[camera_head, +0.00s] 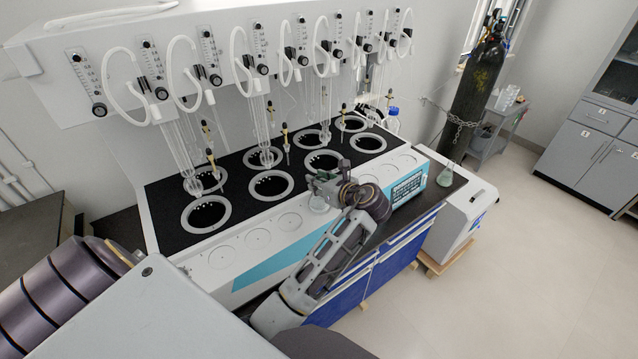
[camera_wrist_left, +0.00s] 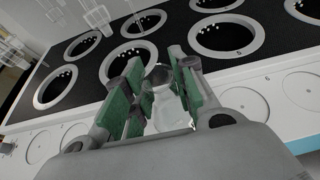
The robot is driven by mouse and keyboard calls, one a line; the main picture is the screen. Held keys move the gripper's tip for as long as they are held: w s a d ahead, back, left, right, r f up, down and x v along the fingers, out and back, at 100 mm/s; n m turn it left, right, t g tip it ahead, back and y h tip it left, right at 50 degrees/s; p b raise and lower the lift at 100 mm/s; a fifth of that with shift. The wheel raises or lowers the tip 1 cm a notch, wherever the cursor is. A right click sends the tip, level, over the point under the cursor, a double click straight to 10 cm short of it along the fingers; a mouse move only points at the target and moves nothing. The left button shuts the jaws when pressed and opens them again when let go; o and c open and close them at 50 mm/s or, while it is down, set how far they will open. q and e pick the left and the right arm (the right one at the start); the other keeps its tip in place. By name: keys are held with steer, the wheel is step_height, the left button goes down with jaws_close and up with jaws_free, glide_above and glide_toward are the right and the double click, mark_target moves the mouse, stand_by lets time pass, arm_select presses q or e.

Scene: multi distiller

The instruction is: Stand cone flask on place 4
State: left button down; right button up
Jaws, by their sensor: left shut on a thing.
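A clear cone flask (camera_head: 319,204) hangs at my left gripper (camera_head: 323,184), over the white front ledge of the distiller (camera_head: 215,283). In the left wrist view my left gripper (camera_wrist_left: 160,88) is shut on the flask, with green-padded fingers on both sides of its neck. The flask's clear body (camera_wrist_left: 172,118) shows between and below the fingers. Whether its base touches the ledge cannot be told. Round marked places (camera_head: 257,239) line the ledge; their numbers are too small to read in the head view. My right gripper is not in view.
Behind the ledge, the black top holds several ringed wells (camera_head: 206,213), with glass tubes (camera_head: 180,150) hanging above. A control panel (camera_head: 408,188) is to the right of the gripper. A chained gas cylinder (camera_head: 476,95) stands at the back right. The right floor is clear.

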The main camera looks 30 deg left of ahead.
arm_select(q)
steer(key=shift+f, duration=0.35)
steer(key=c, duration=1.1)
jaws_free()
steer(key=shift+c, duration=0.2)
steer(key=shift+p+v, duration=1.55)
steer(key=shift+p, duration=0.05)
steer(key=p+v, duration=0.1)
steer(key=v, duration=0.8)
